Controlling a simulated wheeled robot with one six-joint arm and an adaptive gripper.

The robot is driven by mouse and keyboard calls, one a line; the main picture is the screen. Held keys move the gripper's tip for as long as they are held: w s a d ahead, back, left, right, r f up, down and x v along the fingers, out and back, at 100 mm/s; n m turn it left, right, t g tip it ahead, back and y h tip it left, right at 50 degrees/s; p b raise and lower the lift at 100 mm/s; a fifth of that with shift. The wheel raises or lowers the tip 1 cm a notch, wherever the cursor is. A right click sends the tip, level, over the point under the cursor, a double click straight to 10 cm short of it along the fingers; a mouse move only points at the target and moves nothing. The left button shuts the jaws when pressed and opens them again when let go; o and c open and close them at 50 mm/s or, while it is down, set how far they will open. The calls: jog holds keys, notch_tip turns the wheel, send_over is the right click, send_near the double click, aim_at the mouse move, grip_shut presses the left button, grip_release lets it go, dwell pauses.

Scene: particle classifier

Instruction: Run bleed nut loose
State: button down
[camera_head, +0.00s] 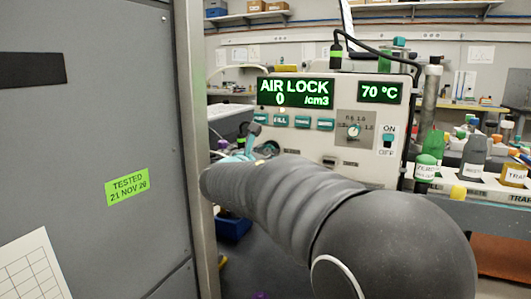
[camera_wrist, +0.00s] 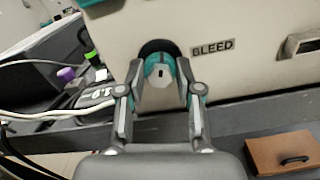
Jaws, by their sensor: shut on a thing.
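The bleed nut (camera_wrist: 158,72) is a pale faceted nut with a dark slot, set in a dark round recess with teal around it on the front of a cream machine panel. A BLEED label (camera_wrist: 212,47) is just to its right. My gripper (camera_wrist: 160,78) has one finger on each side of the nut and is shut on it. In the head view my arm covers the nut. The machine (camera_head: 330,125) there reads AIR LOCK, 0 /cm3 and 70 °C.
A grey cabinet (camera_head: 100,110) with a green TESTED tag (camera_head: 127,187) stands close on the left. Several labelled bottles, one green-capped (camera_head: 425,170), stand to the right. In the wrist view, cables and a purple-capped item (camera_wrist: 66,75) lie left, and a brown box (camera_wrist: 285,152) lower right.

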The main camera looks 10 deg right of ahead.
jog(key=shift+r, duration=0.2)
jog(key=c, duration=0.8)
grip_release()
jog(key=shift+f, duration=0.1)
jog(key=shift+o, duration=0.2)
jog(key=v, duration=1.2)
